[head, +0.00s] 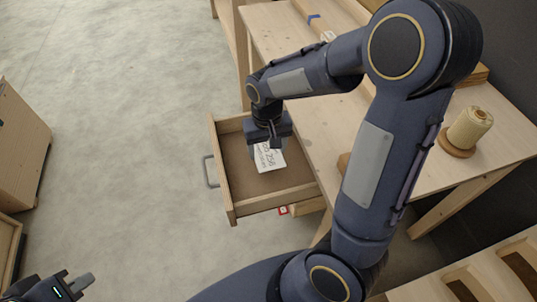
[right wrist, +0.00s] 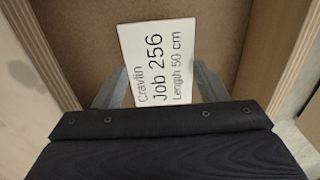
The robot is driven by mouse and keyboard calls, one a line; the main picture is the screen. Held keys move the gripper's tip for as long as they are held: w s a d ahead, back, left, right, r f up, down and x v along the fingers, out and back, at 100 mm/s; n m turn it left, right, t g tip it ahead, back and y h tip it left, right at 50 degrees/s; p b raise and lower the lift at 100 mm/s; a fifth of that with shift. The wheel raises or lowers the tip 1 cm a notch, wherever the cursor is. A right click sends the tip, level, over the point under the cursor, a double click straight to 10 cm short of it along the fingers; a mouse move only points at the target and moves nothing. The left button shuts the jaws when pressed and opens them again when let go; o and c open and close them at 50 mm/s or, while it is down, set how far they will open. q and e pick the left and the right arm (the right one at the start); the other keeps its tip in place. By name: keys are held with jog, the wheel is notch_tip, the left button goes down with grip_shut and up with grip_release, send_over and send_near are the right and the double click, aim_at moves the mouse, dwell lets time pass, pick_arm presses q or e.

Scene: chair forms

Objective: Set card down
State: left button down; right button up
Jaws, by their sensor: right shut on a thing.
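A white card (head: 269,159) with black lettering is in the open drawer (head: 230,206). In the right wrist view the card (right wrist: 160,50) reads "Cravlin Job 256 Length 50 cm". My right gripper (head: 270,142) reaches down into the drawer from above, and its fingers (right wrist: 158,88) are shut on the near end of the card. Whether the card touches the drawer floor I cannot tell. My left gripper (head: 72,286) is at the bottom left of the head view, away from the drawer. Its fingers show too little to tell open from shut.
The drawer is pulled out from a wooden table (head: 300,110), with its metal handle (head: 210,171) facing left. A thread spool (head: 468,130) stands on the table at right. A wooden cabinet (head: 22,140) stands at far left. Clear concrete floor lies between.

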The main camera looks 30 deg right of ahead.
aim_at(268, 150)
jog(key=shift+w+d+f, duration=0.25)
jog(key=shift+f, duration=0.15)
jog(key=shift+w+d+f+b, duration=0.1)
jog(key=shift+w+f+b, duration=0.1)
jog(key=shift+f, duration=0.75)
jog(key=shift+w+d+f+b, duration=0.1)
jog(key=shift+f+b, duration=0.1)
jog(key=shift+f, duration=0.7)
jog(key=shift+s, duration=0.1)
jog(key=shift+f, duration=0.2)
jog(key=o, duration=0.9)
jog(key=shift+o, duration=0.2)
jog(key=shift+r, duration=0.1)
